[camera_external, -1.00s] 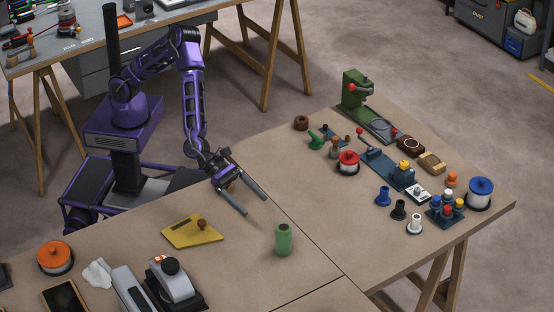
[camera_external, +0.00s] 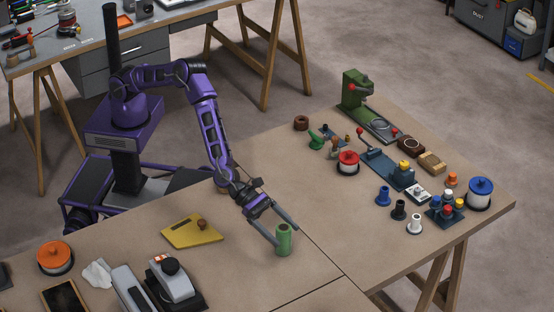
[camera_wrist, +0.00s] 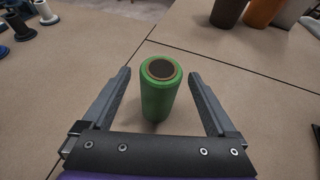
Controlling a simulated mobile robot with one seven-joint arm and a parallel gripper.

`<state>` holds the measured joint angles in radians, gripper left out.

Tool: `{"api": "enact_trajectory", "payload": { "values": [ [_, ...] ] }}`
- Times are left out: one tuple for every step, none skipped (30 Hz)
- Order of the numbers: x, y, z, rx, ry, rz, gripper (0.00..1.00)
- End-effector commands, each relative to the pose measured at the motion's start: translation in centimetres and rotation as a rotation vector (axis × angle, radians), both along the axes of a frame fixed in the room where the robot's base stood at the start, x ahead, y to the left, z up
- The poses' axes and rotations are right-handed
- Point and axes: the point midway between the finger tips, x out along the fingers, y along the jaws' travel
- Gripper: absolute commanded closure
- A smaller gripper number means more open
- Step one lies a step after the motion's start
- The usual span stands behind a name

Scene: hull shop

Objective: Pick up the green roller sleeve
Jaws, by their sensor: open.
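The green roller sleeve (camera_external: 283,241) stands upright on the brown table, close to a seam in the tabletop. It is a hollow cylinder with a dark opening at the top. My gripper (camera_external: 281,233) has come down at the sleeve with its fingers apart. In the wrist view, the sleeve (camera_wrist: 158,92) stands between the two fingers of my gripper (camera_wrist: 158,80), with a gap on each side. Neither finger appears to touch it.
A yellow plate with a brown knob (camera_external: 193,232) lies left of the sleeve. A grey tool (camera_external: 170,280) stands at the front left. Blue, black and white small spools (camera_external: 399,209) stand to the right. The table around the sleeve is clear.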

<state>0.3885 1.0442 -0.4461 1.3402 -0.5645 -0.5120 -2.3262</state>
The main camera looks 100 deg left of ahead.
Motion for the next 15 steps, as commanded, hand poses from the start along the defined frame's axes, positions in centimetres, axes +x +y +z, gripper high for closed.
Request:
{"api": "enact_trajectory", "payload": {
  "values": [
    [0.38, -0.19, -0.13, 0.000, -0.001, 0.001, 0.07],
    [0.51, -0.27, -0.21, 0.000, -0.001, 0.000, 0.07],
    [0.63, -0.37, -0.30, 0.000, 0.000, -0.001, 0.07],
    [0.71, -0.41, -0.34, 0.000, 0.000, -0.001, 0.07],
    [0.76, -0.43, -0.35, 0.000, 0.000, -0.001, 0.07],
    [0.80, -0.44, -0.36, 0.000, 0.000, -0.001, 0.07],
    [0.81, -0.45, -0.35, 0.000, 0.000, -0.001, 0.07],
    [0.80, -0.44, -0.36, 0.000, 0.000, -0.001, 0.07],
    [0.79, -0.43, -0.35, 0.000, 0.000, -0.001, 0.07],
    [0.79, -0.43, -0.35, 0.000, 0.000, -0.001, 0.07],
    [0.80, -0.43, -0.34, 0.001, 0.000, 0.000, 0.07],
    [0.79, -0.43, -0.34, 0.001, 0.000, 0.000, 0.11],
    [0.79, -0.42, -0.34, 0.000, -0.001, 0.000, 0.16],
    [0.79, -0.42, -0.34, 0.000, -0.001, 0.000, 0.22],
    [0.79, -0.41, -0.34, 0.000, -0.001, 0.000, 0.29]
  ]
}}
